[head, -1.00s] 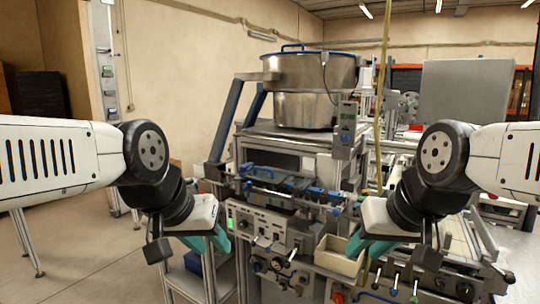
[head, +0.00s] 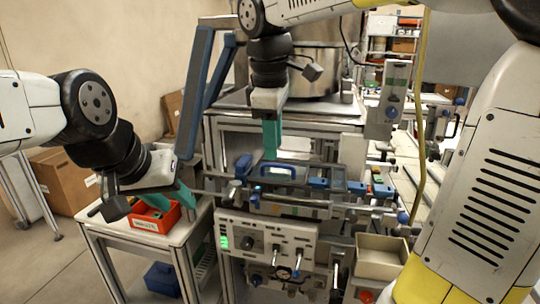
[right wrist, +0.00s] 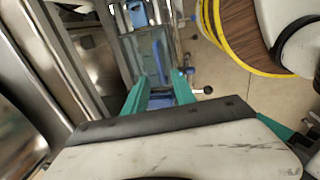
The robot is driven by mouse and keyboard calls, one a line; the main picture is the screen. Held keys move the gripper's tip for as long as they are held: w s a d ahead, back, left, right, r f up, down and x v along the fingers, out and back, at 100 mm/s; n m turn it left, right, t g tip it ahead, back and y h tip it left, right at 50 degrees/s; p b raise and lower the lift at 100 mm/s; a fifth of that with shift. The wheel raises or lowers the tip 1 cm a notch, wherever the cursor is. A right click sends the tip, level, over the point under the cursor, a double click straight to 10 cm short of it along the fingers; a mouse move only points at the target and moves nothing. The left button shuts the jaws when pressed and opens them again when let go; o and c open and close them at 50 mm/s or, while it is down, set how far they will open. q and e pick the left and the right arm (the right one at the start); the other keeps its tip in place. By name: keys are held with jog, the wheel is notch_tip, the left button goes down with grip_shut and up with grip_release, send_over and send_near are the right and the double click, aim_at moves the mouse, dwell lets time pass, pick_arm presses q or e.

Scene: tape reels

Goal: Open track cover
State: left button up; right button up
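The track cover appears to be the panel with a blue handle (head: 270,171) on top of the machine's track, lying flat in the head view. A clear panel (right wrist: 148,50) in the right wrist view may be the same cover. My right gripper (head: 271,143) points down just above the handle area; contact cannot be told. Its teal fingers (right wrist: 161,91) show apart with a blue part between or beneath them in the wrist view. My left gripper (head: 172,198) is over the red bin on the side cart, its fingers seemingly apart and empty.
A red bin (head: 155,219) sits on the side cart (head: 190,232) at left. A steel bowl feeder (head: 318,65) stands behind the track, with a blue-grey slanted post (head: 196,90) to its left. A control panel (head: 262,242) and beige bin (head: 381,257) are below the track.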

aim_at(275, 166)
jog(key=shift+w+d+f, duration=0.1)
jog(key=shift+w+f, duration=0.05)
jog(key=shift+f, duration=0.8)
jog(key=shift+w+d+f, duration=0.1)
jog(key=shift+w+f, duration=0.05)
jog(key=shift+f, duration=0.75)
grip_shut()
